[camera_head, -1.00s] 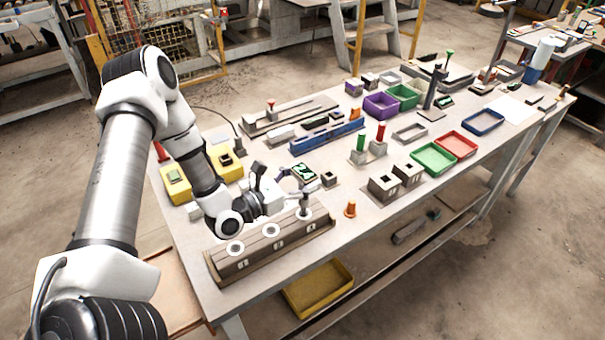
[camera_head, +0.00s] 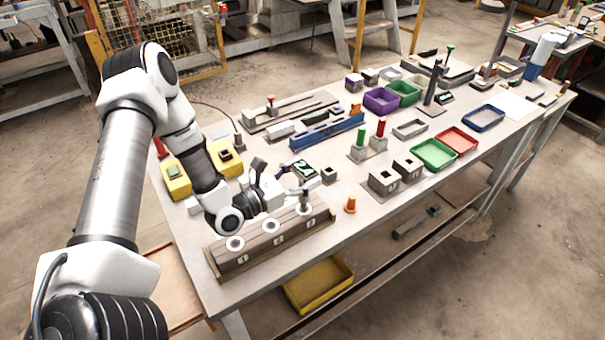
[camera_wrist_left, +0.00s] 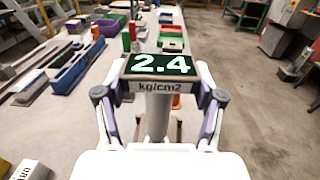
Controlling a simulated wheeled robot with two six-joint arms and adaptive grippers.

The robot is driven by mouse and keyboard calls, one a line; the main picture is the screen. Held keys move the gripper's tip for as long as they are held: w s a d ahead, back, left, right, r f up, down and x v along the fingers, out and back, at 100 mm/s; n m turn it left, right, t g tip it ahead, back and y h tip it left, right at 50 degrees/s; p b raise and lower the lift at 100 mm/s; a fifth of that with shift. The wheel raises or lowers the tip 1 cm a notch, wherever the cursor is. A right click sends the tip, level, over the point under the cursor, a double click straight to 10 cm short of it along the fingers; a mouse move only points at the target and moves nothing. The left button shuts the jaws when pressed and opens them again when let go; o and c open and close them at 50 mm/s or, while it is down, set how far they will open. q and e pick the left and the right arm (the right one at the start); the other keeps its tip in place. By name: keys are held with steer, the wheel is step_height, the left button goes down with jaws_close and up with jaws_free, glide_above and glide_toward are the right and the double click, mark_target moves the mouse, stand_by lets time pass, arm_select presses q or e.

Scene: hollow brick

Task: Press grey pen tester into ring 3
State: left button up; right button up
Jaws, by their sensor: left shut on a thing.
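My left gripper (camera_head: 294,190) is shut on the grey pen tester (camera_head: 304,199), which stands about upright. Its lower end is at ring 3 (camera_head: 310,211), the right-hand white ring on the brown block (camera_head: 240,268); the exact contact is hidden. In the left wrist view, the tester's grey barrel (camera_wrist_left: 157,118) is between the fingers of my left gripper (camera_wrist_left: 157,105). A green display (camera_wrist_left: 162,64) above it reads 2.4, with "kg/cm2" below. Ring 1 (camera_head: 235,243) and ring 2 (camera_head: 271,226) are empty. My right gripper is not in view.
An orange cone-shaped piece (camera_head: 350,205) stands right of the block. Grey socket blocks (camera_head: 383,183), green and red pegs (camera_head: 361,137), a blue rack (camera_head: 325,131) and coloured trays (camera_head: 434,155) fill the table behind. The table's front edge is close to the block.

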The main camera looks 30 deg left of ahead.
arm_select(q)
steer(key=shift+f+b, duration=0.4)
stand_by(0.7)
